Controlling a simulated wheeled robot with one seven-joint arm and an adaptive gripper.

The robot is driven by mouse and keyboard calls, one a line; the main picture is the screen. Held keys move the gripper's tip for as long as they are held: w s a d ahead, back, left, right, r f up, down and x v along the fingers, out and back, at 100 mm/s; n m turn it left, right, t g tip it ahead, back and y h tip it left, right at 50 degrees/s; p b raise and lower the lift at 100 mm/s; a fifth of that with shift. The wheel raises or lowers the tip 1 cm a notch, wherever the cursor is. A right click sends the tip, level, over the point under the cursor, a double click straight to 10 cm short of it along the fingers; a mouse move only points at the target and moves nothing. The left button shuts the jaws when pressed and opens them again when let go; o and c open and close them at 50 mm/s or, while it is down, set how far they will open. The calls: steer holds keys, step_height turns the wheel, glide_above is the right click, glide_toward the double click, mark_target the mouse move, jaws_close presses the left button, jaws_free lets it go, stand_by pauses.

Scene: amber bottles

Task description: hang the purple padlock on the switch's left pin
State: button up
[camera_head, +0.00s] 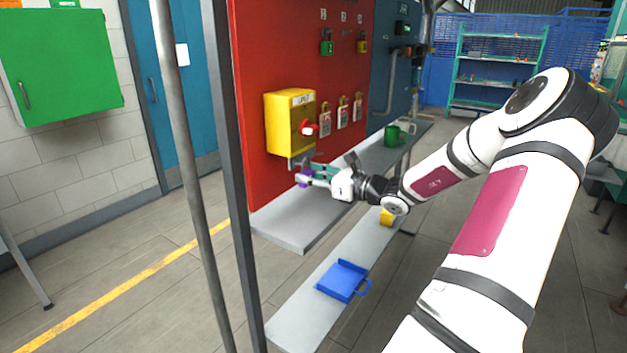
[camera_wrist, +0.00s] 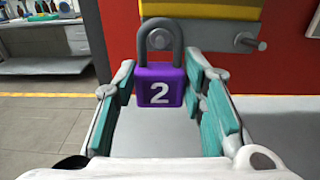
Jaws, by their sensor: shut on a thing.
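The purple padlock (camera_wrist: 160,88), marked 2, is upright between the fingers of my gripper (camera_wrist: 161,78), its grey shackle pointing up. My gripper is shut on its body. In the head view the padlock (camera_head: 302,181) is small, just below the yellow switch box (camera_head: 283,125) with its red handle (camera_head: 308,129). The lower edge of the yellow box (camera_wrist: 215,10) shows above the shackle in the wrist view. A grey pin (camera_wrist: 248,43) sticks out to the right of the padlock. A grey round end (camera_wrist: 158,39) shows inside the shackle loop; I cannot tell whether the shackle is around it.
A grey shelf (camera_head: 290,228) runs below, with a green mug (camera_head: 394,135) farther along. A blue dustpan-like tray (camera_head: 342,280) lies on a lower shelf. A post (camera_head: 232,170) stands left.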

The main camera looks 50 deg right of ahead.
steer(key=shift+w+f+b, duration=0.15)
steer(key=shift+w+b, duration=0.3)
steer(key=shift+w, duration=0.3)
steer(key=shift+w+a+f, duration=0.1)
steer(key=shift+w+f, duration=0.25)
steer(key=shift+w, duration=0.1)
steer(key=o, duration=1.3)
steer(key=shift+w+f, duration=0.1)
steer(key=s, duration=1.2)
steer(key=shift+d+r, duration=0.3)
steer(key=shift+d, duration=0.15)
